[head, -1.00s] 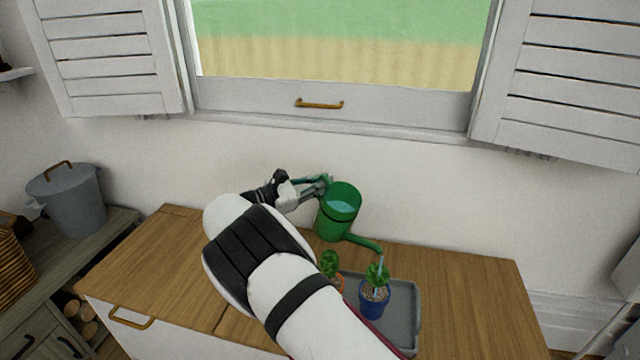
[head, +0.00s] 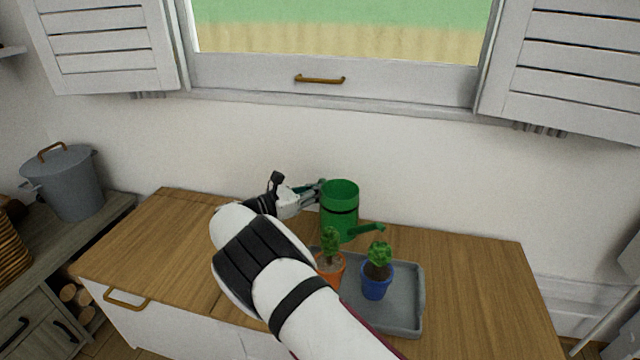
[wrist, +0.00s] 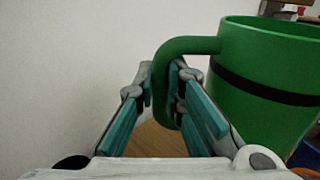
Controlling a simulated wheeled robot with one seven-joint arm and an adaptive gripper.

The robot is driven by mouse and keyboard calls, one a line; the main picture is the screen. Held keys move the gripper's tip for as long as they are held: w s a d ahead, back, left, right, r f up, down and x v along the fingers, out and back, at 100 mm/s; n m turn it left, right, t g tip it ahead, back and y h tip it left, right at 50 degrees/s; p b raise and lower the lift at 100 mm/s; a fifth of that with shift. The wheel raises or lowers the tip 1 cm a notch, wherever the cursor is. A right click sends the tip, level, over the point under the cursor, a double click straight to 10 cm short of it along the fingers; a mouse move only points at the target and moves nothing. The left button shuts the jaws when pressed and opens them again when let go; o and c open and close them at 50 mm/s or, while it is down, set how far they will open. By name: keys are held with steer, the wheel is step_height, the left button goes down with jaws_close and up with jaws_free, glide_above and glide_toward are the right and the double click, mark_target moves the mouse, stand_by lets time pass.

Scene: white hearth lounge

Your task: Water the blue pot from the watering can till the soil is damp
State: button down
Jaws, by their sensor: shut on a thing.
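The green watering can (head: 339,212) with a black band is held nearly upright behind the tray. Its spout points right, toward the blue pot, and no water runs from it. My gripper (head: 316,188) is shut on the can's handle (wrist: 188,46), to the left of its body. The blue pot (head: 376,282) stands upright on the grey tray with a small green plant. Its soil looks dark, darker than the grey soil in the orange pot. In the wrist view the handle passes between my fingers (wrist: 162,95), and a bit of blue shows at the lower right.
The orange pot (head: 331,266) with a plant stands left of the blue pot, partly behind my arm. Both are on the grey tray (head: 402,318) on a wooden cabinet top (head: 480,290). The wall and window rise behind. The cabinet top is clear right of the tray.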

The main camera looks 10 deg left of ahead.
steer(key=shift+r, duration=0.3)
steer(key=shift+r+p, duration=1.15)
steer(key=shift+r, duration=0.8)
